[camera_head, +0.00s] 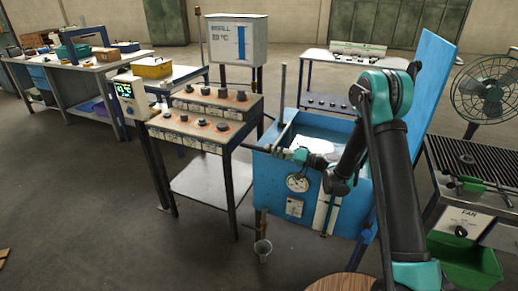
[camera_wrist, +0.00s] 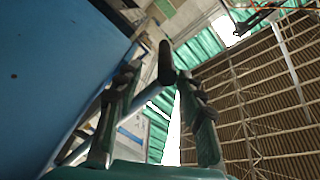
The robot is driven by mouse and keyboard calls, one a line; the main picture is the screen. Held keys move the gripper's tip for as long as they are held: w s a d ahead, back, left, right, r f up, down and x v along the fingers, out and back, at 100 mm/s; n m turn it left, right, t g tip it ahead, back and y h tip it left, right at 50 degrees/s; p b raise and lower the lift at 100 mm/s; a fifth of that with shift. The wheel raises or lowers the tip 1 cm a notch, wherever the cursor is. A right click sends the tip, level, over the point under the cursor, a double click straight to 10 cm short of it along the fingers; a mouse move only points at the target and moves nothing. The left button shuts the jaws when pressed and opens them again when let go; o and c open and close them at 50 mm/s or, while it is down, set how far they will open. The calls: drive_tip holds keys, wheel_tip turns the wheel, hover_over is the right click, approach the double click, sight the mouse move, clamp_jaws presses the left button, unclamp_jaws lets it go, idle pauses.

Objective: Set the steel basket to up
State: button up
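The blue tank (camera_head: 275,188) stands right of centre in the head view, with its tall blue lid (camera_head: 430,85) raised. Pale, glossy liquid shows inside. I cannot make out the steel basket itself. A grey upright post (camera_head: 283,92) rises at the tank's left rear corner. My gripper (camera_head: 272,149) is at the tank's upper left edge, pointing left. In the wrist view my gripper (camera_wrist: 160,95) has its fingers apart. A black handle end (camera_wrist: 166,62) shows between and beyond the fingertips; contact cannot be told. The tank's blue side (camera_wrist: 45,75) fills the left.
A stepped rack with knobs (camera_head: 212,110) stands left of the tank, close to my gripper. Open floor lies at left.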

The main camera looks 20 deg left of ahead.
sight(259, 148)
drive_tip(key=a, duration=0.6)
drive_tip(key=shift+w+a, duration=0.2)
clamp_jaws()
drive_tip(key=shift+d, duration=0.1)
drive_tip(key=shift+w, duration=0.1)
